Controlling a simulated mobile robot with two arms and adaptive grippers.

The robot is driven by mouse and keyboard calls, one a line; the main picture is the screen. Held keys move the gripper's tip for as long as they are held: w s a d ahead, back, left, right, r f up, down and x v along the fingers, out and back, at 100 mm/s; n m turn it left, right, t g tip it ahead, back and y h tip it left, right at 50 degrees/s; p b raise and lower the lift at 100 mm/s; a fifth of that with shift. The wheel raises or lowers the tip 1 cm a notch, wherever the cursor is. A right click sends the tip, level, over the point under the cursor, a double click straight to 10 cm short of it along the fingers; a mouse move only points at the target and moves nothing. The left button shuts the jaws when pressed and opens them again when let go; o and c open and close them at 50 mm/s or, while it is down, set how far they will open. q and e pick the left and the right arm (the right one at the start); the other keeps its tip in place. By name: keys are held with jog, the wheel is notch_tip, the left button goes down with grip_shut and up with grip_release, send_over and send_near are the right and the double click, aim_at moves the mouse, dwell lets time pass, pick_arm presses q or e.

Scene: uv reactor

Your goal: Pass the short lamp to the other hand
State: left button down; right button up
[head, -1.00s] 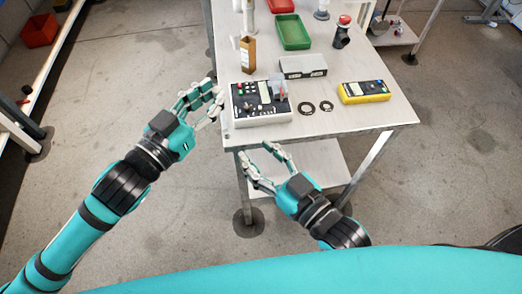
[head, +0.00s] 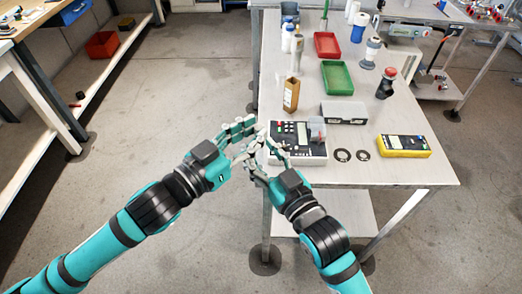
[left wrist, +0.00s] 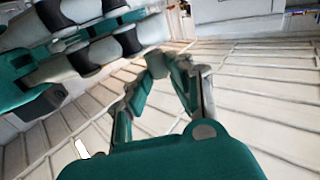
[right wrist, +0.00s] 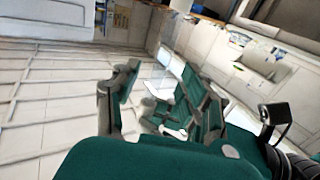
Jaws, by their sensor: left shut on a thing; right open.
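My left gripper (head: 243,137) is at the near left corner of the table and is shut on the short lamp, which its fingers and my other hand almost wholly hide. A small bright white piece (right wrist: 174,131) between the fingers in the right wrist view may be part of the lamp; I cannot tell. My right gripper (head: 262,155) is open, close beside the left one, just below and to its right. The two hands overlap in the head view, and whether they touch is unclear. The left gripper's fingers also show in the left wrist view (left wrist: 178,82).
Behind the hands on the table (head: 400,172) are a control box (head: 300,150), a yellow meter (head: 404,146), two dark rings (head: 343,155), a grey box (head: 343,112), a wooden holder (head: 291,94), a green tray (head: 337,78) and a red-topped piece (head: 386,83).

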jog(key=shift+w+a, duration=0.1)
jog(key=shift+w, duration=0.05)
grip_shut()
pick_arm(q)
jog(key=c, duration=1.1)
grip_release()
jog(key=shift+r, duration=0.1)
